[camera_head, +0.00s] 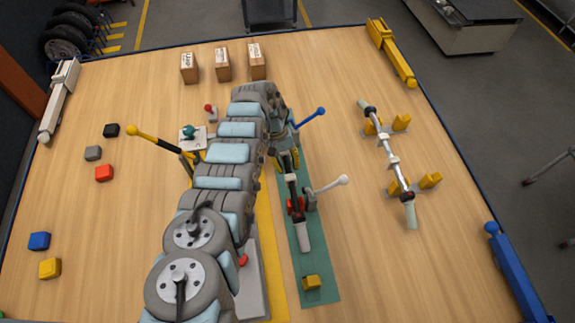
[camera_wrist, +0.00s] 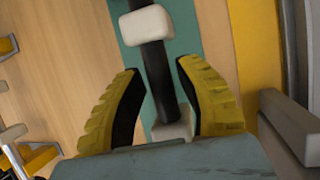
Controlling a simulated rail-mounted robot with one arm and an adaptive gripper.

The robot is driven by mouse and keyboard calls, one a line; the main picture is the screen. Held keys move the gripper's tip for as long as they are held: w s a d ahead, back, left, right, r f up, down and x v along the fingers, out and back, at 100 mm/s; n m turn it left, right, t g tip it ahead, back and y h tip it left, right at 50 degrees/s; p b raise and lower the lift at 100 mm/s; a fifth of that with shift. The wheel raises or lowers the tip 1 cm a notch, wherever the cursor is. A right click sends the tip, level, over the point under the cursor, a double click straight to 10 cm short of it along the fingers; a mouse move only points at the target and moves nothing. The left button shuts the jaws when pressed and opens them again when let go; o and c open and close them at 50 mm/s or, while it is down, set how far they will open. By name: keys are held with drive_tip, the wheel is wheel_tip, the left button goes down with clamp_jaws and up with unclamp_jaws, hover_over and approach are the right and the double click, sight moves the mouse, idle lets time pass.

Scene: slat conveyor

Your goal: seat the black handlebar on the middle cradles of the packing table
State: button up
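The black handlebar (camera_head: 291,190) lies lengthwise over a green strip in the middle of the table, with a pale grip at its near end. In the wrist view the black bar (camera_wrist: 158,78) runs between the two yellow fingers of my gripper (camera_wrist: 157,85), with pale blocks above and below. Gaps show on both sides of the bar, so my gripper is open around it. In the head view my gripper (camera_head: 284,158) is over the bar's far part, and my arm hides much there. The middle cradles cannot be made out clearly; a yellow block (camera_head: 311,282) sits on the strip's near end.
A silver handlebar (camera_head: 392,160) rests on yellow supports (camera_head: 428,181) at the right. Several small coloured blocks lie at the left, and boxes (camera_head: 223,65) at the back.

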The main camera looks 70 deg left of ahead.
drive_tip(key=shift+o, duration=0.2)
drive_tip(key=shift+r, duration=0.1)
drive_tip(key=v, duration=0.7)
drive_tip(key=shift+a+r, duration=0.15)
drive_tip(key=shift+a, duration=0.05)
idle(0.5)
